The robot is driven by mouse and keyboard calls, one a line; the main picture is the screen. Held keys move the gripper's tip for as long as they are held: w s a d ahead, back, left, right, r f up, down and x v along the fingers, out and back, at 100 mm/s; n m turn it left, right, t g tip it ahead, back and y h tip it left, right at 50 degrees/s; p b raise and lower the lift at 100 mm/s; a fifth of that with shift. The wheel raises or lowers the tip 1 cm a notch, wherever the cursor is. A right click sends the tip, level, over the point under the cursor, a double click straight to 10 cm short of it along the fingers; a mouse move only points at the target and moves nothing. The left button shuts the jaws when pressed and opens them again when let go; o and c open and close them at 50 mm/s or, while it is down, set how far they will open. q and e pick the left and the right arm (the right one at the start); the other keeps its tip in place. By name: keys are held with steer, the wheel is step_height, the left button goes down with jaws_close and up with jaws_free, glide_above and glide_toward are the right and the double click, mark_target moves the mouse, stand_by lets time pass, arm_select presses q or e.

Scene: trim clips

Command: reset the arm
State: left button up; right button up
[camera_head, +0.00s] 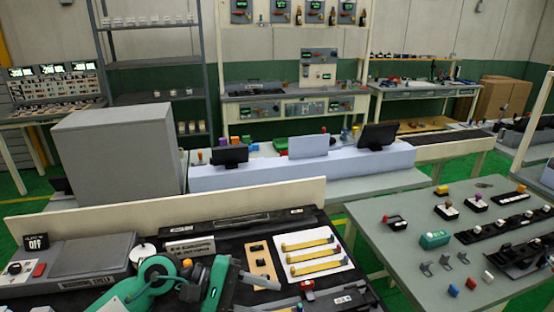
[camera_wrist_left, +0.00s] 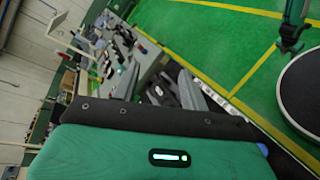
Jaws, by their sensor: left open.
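My left arm (camera_head: 150,285) comes in low over the dark workbench in the head view. Its left gripper (camera_head: 270,291) points right, with its fingers apart and nothing between them. In the left wrist view the two grey fingers of the left gripper (camera_wrist_left: 158,85) are spread, with the gap empty. A white board (camera_head: 312,269) with several yellow strips lies just beyond the gripper. A tan board (camera_head: 262,262) with small black pieces lies beside it. My right gripper cannot be made out in the head view.
A grey box-like device (camera_head: 88,262) and an OFF display (camera_head: 36,242) stand at the bench's left. A cream panel (camera_head: 160,208) edges the bench at the back. A grey-green table (camera_head: 385,250) with small parts stands to the right. Green floor (camera_wrist_left: 215,45) shows in the wrist view.

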arm_select(q)
step_height(320, 180, up, 8)
steer(key=f+n+t+h, duration=0.1)
steer(key=n+t+h, duration=0.5)
steer(key=n, duration=0.5)
steer(key=w+a+r+n+t+y, duration=0.2)
steer(key=w+a+n+t+y, duration=0.25)
steer(key=n+t, duration=1)
steer(key=s+a+f+n+g+y, duration=0.1)
steer(key=a+f+n+y, duration=0.6)
steer(key=n, duration=0.6)
steer(key=a+f+n+g+y, duration=0.2)
steer(key=a+f+n+y, duration=0.6)
steer(key=n, duration=0.5)
steer(key=s+f+n+g, duration=0.6)
steer(key=s+f+g, duration=0.15)
steer(key=s, duration=0.35)
steer(key=s+f+n+g, duration=0.6)
steer(key=s+f, duration=0.3)
steer(key=s, duration=0.2)
step_height(320, 180, down, 31)
steer(key=g, duration=0.1)
steer(key=s+a+f, duration=0.2)
steer(key=s+f, duration=0.8)
steer(key=s+a+f+g+y, duration=0.1)
steer(key=s+f, duration=0.9)
steer(key=shift+a, duration=0.4)
